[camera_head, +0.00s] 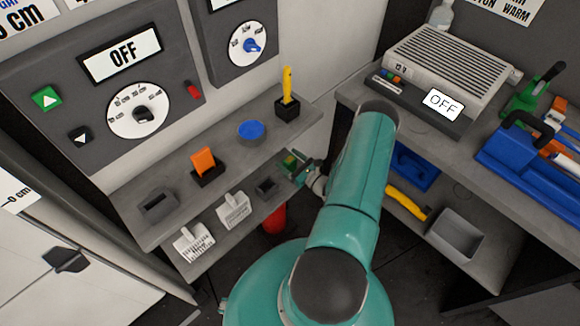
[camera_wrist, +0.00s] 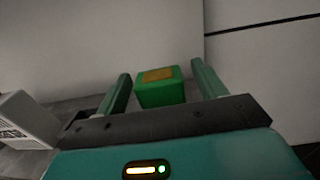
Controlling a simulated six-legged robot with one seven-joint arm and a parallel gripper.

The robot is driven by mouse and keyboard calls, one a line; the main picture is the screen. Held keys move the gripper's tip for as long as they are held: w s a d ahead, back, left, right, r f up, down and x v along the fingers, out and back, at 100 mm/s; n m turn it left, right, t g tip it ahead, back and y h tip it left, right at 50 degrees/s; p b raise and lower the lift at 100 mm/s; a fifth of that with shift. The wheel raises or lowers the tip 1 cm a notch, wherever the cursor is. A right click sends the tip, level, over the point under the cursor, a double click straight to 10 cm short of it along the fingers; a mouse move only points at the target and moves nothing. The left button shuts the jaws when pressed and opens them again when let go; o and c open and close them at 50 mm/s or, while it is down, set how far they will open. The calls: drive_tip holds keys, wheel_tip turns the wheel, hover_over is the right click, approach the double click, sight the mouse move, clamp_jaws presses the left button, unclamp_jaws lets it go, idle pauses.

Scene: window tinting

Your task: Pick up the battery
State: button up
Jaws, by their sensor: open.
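The battery, a green block with an orange-yellow top (camera_wrist: 158,90), shows in the wrist view between the two green fingers of my gripper (camera_wrist: 161,70). My gripper is open, with a visible gap on each side of the block. In the head view, the battery (camera_head: 290,159) is small and partly covered beside my gripper (camera_head: 297,172), at the right end of the lower shelf. Its base is hidden there, so I cannot tell exactly what it rests on.
A dark square holder (camera_head: 267,187) and white boxes (camera_head: 234,210) stand left of my gripper on the lower shelf (camera_head: 215,240). The upper shelf (camera_head: 225,150) overhangs close by. A red object (camera_head: 274,219) is below. A workbench with a grey heater (camera_head: 450,67) is right.

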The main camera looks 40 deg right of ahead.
drive_tip(key=c, duration=1.3)
drive_tip(key=shift+o, duration=0.2)
drive_tip(key=shift+r, duration=0.1)
